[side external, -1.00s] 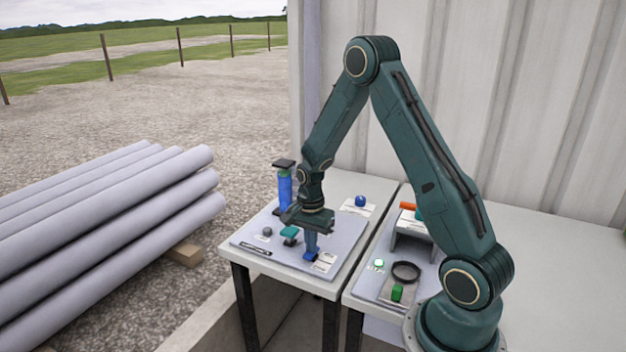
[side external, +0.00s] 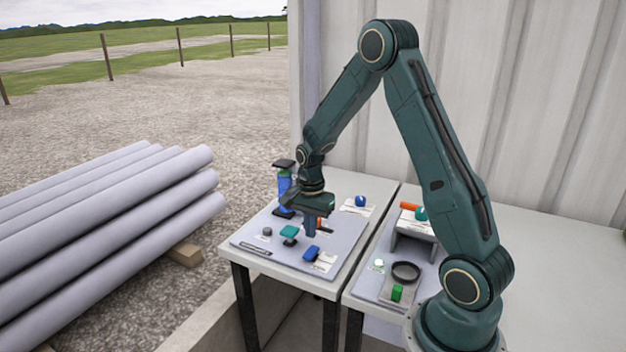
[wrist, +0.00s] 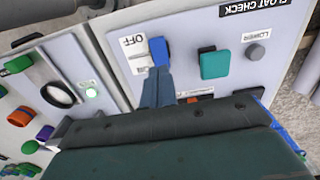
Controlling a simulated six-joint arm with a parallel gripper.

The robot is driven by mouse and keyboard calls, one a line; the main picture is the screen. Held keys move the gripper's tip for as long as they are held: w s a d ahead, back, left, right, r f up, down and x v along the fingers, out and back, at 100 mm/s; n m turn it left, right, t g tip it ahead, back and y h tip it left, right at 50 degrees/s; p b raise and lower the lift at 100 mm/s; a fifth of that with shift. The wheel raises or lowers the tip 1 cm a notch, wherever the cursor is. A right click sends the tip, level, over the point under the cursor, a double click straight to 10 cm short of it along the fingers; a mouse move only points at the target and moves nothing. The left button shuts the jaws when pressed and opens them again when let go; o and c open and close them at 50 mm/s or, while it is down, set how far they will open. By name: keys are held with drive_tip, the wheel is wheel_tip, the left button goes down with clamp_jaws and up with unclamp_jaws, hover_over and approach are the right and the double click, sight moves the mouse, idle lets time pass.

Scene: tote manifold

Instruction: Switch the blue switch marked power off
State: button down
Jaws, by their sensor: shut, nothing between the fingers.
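The blue switch (side external: 311,252) sits near the front right of the grey panel (side external: 262,246) on the left table. In the wrist view the blue switch (wrist: 159,50) stands beside a white label (wrist: 135,52) reading OFF at its upper end and apparently ON lower down. A power marking is not readable. My gripper (side external: 309,235) is shut and empty, pointing down just above and behind the switch. In the wrist view its fingertips (wrist: 158,76) overlap the switch's lower end; I cannot tell whether they touch. The switch's exact tilt is unclear.
A teal block (side external: 289,231) and a grey knob (side external: 267,232) are left of the switch. A blue column (side external: 284,184) stands behind my gripper, with an orange-red part (side external: 323,225) close to the fingers. The right table holds a black ring (side external: 406,271) and green block (side external: 397,292).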

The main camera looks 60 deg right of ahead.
sight(313, 248)
wheel_tip(313, 248, up, 9)
drive_tip(key=shift+r, duration=0.2)
idle(0.5)
drive_tip(key=shift+w+d+f, duration=0.1)
drive_tip(key=shift+w+d, duration=0.05)
drive_tip(key=shift+d, duration=0.65)
drive_tip(key=shift+f, duration=0.15)
wheel_tip(313, 248, down, 14)
drive_tip(key=shift+r, duration=0.1)
idle(0.4)
idle(0.3)
